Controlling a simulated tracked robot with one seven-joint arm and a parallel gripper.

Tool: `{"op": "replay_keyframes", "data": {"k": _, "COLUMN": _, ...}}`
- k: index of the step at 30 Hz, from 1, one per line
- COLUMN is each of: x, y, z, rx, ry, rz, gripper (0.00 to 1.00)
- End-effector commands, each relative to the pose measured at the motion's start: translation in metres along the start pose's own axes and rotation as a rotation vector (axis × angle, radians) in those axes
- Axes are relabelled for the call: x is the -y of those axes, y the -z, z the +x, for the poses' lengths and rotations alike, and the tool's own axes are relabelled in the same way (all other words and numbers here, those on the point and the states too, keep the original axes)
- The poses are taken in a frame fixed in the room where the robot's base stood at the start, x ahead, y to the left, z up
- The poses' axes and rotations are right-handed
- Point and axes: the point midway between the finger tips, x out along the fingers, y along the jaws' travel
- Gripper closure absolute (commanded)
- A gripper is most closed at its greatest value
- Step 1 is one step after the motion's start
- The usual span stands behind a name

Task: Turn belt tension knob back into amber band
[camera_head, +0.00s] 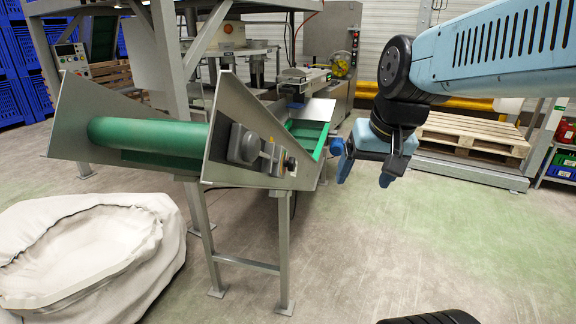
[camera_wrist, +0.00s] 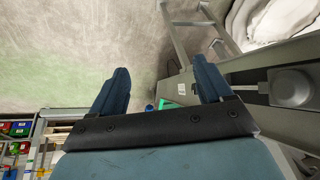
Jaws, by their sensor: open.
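The belt conveyor's end has a green roller (camera_head: 150,133) between two grey side plates. On the plate facing right sits a grey bearing block (camera_head: 243,146), with a small yellow part (camera_head: 269,148) and a dark round knob (camera_head: 290,163) beside it. An amber band and the knob's setting are too small to make out. My gripper (camera_head: 366,172) is open and empty, right of the plate and apart from it, fingers pointing down. In the wrist view my gripper (camera_wrist: 160,68) shows two spread blue fingers; the bearing block (camera_wrist: 290,88) is to their right, and the knob is not clearly seen.
A pale fabric sack (camera_head: 90,255) lies at the left on the floor. Conveyor legs (camera_head: 285,250) stand below the plate. Wooden pallets (camera_head: 470,135) and a shelf with red and green bins (camera_head: 562,165) are at the right. The floor at front right is clear.

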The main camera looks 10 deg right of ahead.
Motion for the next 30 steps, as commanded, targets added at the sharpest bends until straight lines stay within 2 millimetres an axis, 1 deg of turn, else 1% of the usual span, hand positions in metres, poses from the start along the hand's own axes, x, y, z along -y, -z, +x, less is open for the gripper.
{"op": "replay_keyframes", "data": {"k": 1, "x": 0.003, "y": 0.006, "z": 0.008, "rx": 0.039, "ry": 0.013, "rz": 0.048, "gripper": 0.21}}
{"op": "replay_keyframes", "data": {"k": 9, "x": 0.022, "y": 0.033, "z": 0.045, "rx": 0.228, "ry": 0.101, "rz": 0.317, "gripper": 0.21}}
{"op": "replay_keyframes", "data": {"k": 18, "x": 0.038, "y": 0.067, "z": 0.089, "rx": 0.439, "ry": 0.206, "rz": 0.627, "gripper": 0.21}}
{"op": "replay_keyframes", "data": {"k": 24, "x": 0.043, "y": 0.092, "z": 0.120, "rx": 0.583, "ry": 0.284, "rz": 0.839, "gripper": 0.21}}
{"op": "replay_keyframes", "data": {"k": 30, "x": 0.044, "y": 0.119, "z": 0.150, "rx": 0.727, "ry": 0.370, "rz": 1.052, "gripper": 0.21}}
